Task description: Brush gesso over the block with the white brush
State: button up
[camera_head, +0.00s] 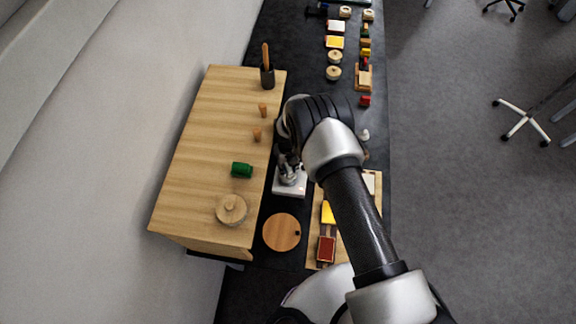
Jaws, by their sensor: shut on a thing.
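My gripper (289,170) points down over a pale, square, block-like piece (283,190) on the dark bench, right of the wooden platform. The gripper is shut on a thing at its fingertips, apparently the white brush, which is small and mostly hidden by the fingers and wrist. I cannot tell whether the bristles touch the pale block. The far side of the block is covered by my gripper.
The wooden platform (205,130) carries a dark pot (267,79), wooden pegs, a green block (241,170) and a round lidded pot (231,209). A round board (281,232) lies near the block. A tray (313,255) holds yellow and red pieces beneath my arm.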

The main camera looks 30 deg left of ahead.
aim_at(288, 167)
jog(key=shift+f+b, duration=0.55)
jog(key=shift+b, duration=0.1)
dwell(0.6)
jog(key=shift+s+d+f+b, duration=0.1)
jog(key=shift+b, duration=0.35)
dwell(1.9)
jog(key=shift+r+p, duration=1.45)
jog(key=shift+r, duration=2.15)
